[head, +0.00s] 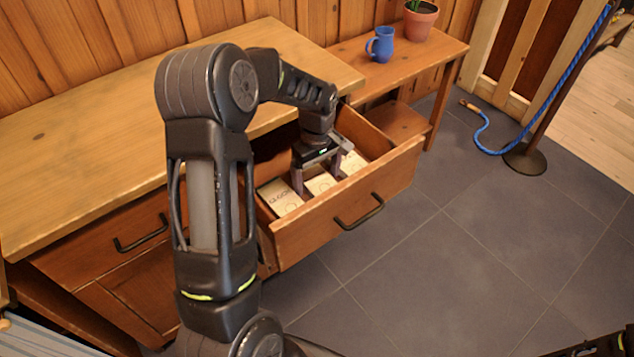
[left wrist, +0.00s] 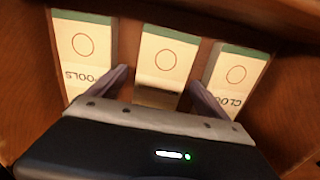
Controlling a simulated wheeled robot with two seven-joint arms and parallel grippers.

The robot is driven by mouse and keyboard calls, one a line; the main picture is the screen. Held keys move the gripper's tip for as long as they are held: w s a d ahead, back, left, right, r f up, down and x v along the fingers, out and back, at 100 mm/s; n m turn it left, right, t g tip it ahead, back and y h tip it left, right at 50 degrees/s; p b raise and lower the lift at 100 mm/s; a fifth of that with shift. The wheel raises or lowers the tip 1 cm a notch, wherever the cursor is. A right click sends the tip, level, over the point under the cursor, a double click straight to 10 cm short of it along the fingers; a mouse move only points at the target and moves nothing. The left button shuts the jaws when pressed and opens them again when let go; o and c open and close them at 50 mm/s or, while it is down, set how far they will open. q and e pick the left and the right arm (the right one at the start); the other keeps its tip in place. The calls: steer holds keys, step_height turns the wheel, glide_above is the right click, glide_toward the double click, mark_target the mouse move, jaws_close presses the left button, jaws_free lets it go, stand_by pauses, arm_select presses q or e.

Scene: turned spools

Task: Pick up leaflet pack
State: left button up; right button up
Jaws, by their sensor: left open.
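Three pale leaflet packs lie side by side in the open drawer. In the head view, the left pack (head: 281,198) bears dark lettering; the middle pack (head: 320,183) and right pack (head: 353,163) are partly covered by my gripper. In the left wrist view, the middle pack (left wrist: 166,62) has a green end band and a circle.
The drawer front (head: 350,205) with its black handle stands out from the wooden cabinet (head: 80,150). A blue mug (head: 380,45) and potted plant (head: 420,20) stand on a side bench.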

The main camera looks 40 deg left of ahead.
mark_target(317, 179)
stand_by(0.6)
arm_select(q)
steer(key=c, duration=1.6)
steer(key=shift+r, duration=0.15)
step_height(317, 179, up, 10)
steer(key=p, duration=0.1)
